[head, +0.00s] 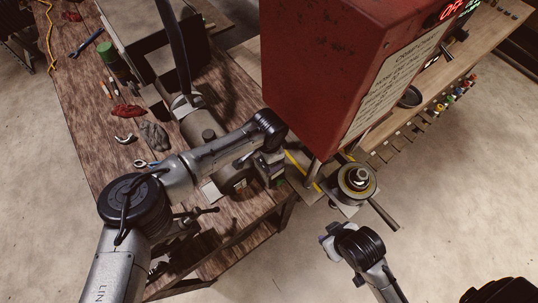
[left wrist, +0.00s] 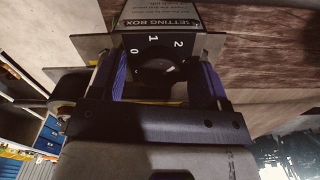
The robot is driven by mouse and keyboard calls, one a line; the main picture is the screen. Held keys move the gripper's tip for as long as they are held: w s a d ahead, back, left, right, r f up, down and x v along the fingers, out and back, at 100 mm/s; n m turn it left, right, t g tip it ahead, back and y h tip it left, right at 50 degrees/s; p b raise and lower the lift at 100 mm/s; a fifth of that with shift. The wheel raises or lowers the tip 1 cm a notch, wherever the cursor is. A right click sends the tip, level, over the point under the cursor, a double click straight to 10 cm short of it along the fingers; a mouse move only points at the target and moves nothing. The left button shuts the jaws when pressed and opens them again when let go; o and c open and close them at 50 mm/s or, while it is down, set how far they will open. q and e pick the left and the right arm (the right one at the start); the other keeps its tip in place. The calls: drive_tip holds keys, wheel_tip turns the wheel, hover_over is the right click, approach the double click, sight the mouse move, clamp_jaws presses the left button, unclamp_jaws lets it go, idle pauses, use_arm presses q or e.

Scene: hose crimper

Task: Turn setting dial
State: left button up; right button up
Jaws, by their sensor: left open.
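The setting box (left wrist: 168,17) shows in the left wrist view, with its name printed on the top face. Its front is dark, with white marks 0, 1 and 2 around a round black dial (left wrist: 153,72). A small light mark sits at the dial's right side. My left gripper (left wrist: 160,80) is open, with one blue finger on each side of the dial; I cannot tell whether they touch it. In the head view my left gripper (head: 270,168) is over the bench's right edge and hides the dial. My right gripper (head: 338,236) is at lower right, its fingers unclear.
A red machine housing (head: 318,70) with a printed instruction plate and red display stands right of my left gripper. A round metal fitting with a lever (head: 358,180) is below it. Tools and rags lie on the wooden bench (head: 85,100). Open floor (head: 440,240) lies at lower right.

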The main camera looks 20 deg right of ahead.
use_arm(q)
drive_tip(key=c, duration=0.9)
drive_tip(key=shift+s+r+n+p, duration=0.1)
drive_tip(key=shift+n+p, duration=1.3)
drive_tip(key=shift+n, duration=0.3)
drive_tip(key=shift+n+p, duration=0.65)
drive_tip(key=shift+n, duration=0.65)
drive_tip(key=o, duration=0.9)
